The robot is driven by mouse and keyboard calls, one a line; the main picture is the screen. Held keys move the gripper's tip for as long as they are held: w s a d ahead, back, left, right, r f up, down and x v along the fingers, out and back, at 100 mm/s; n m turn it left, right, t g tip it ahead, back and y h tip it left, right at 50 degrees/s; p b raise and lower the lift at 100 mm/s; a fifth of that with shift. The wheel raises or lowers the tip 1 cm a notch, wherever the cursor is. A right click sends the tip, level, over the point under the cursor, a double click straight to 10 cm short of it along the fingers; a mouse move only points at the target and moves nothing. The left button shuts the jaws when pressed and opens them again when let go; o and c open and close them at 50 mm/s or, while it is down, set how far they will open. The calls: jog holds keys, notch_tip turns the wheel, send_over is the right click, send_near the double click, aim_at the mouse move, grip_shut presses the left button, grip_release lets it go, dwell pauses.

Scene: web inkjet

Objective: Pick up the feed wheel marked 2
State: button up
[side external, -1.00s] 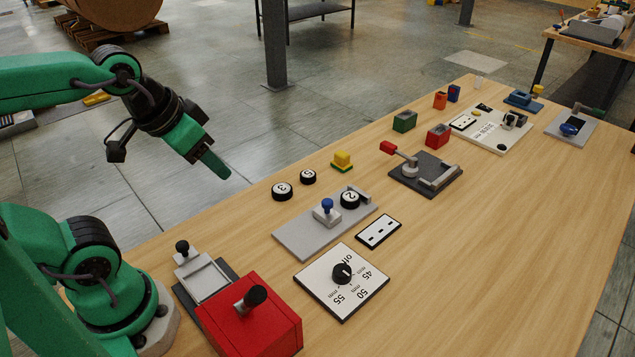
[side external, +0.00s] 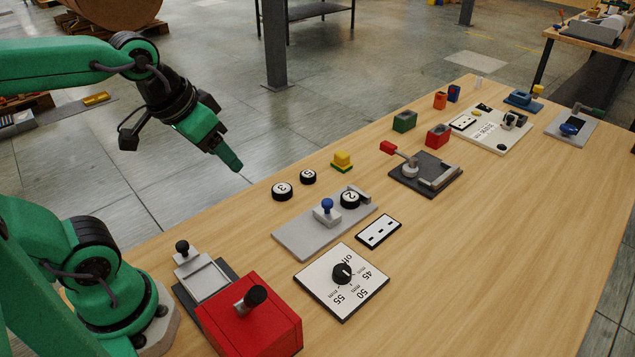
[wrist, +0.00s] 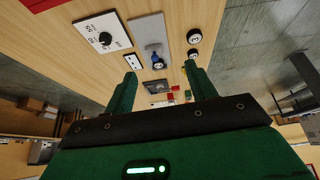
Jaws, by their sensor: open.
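The black feed wheel marked 2 (side external: 350,198) has a white numbered face and sits at the far right end of a grey plate (side external: 297,236), beside a blue-knobbed block (side external: 326,212). My gripper (side external: 236,166) hangs in the air, above and to the left of the wheels in the side view. It is empty. In the wrist view, its two green fingers (wrist: 161,72) stand apart, with the plate (wrist: 147,29) beyond them. The wheel marked 2 is small and dark there, beyond the blue knob.
Loose wheels marked 3 (side external: 282,191) and 5 (side external: 308,177) lie beside the plate. A yellow block (side external: 342,160), dial board (side external: 360,285), socket strip (side external: 378,231), red box (side external: 260,320) and dark lever fixture (side external: 435,172) stand around. The table's right front is clear.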

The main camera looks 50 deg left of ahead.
jog(key=w+n+g, duration=0.1)
jog(key=w, duration=0.6)
jog(key=n+g, duration=0.3)
jog(key=g, duration=0.1)
send_over(351, 196)
jog(key=f, duration=1.5)
jog(key=shift+s+f, duration=0.1)
jog(key=shift+s, duration=0.2)
jog(key=shift+w+f, duration=0.25)
jog(key=shift+f, duration=4.2)
jog(key=c, duration=0.9)
